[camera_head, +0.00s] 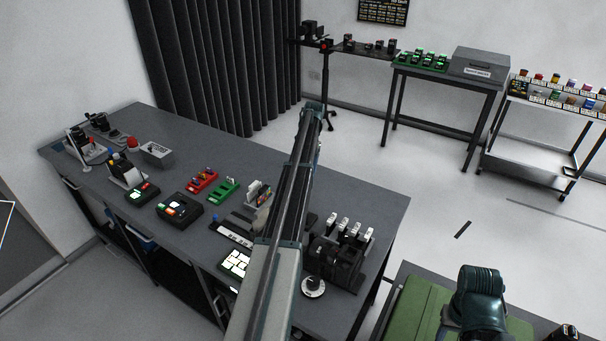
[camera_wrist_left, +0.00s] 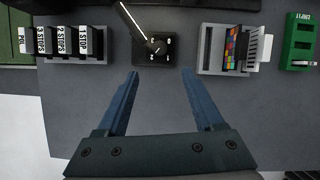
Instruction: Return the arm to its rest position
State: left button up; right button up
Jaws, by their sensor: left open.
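My left arm (camera_head: 285,215) reaches from the bottom of the head view up over the grey table (camera_head: 340,195). I cannot make out its fingers there. In the left wrist view my left gripper (camera_wrist_left: 160,73) is open, with its two blue fingers apart and nothing between them. Bare grey table top lies below it. A small black box with a thin rod (camera_wrist_left: 155,47) stands just beyond the fingertips. A row of dark blocks with white labels (camera_wrist_left: 68,42) is to the left, and a holder with a colour chart (camera_wrist_left: 235,48) is to the right. My right gripper is not in view.
The table also holds a red tray (camera_head: 201,181), a green tray (camera_head: 223,191), a black button box (camera_head: 180,208) and a lit panel (camera_head: 235,263). A grey bench (camera_head: 448,78) and a trolley (camera_head: 530,150) stand farther back.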

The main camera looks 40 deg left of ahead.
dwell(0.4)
pick_arm(q)
jog(key=s+d+f+m+t+y+b, duration=0.1)
jog(key=s+d, duration=0.4)
jog(key=d, duration=0.8)
jog(key=s+d+f+m, duration=0.15)
jog(key=s+d, duration=0.35)
jog(key=d, duration=0.8)
jog(key=s+d+m+t+y+b, duration=0.15)
jog(key=s+d, duration=0.35)
jog(key=d, duration=0.8)
jog(key=s+d+f+m+t, duration=0.1)
jog(key=s+d+m, duration=0.1)
jog(key=s+d, duration=0.9)
jog(key=shift+s+d+f+m, duration=0.15)
jog(key=shift+s+d+m, duration=0.15)
jog(key=shift+s, duration=0.65)
jog(key=shift+a+t, duration=0.15)
jog(key=shift+t, duration=0.1)
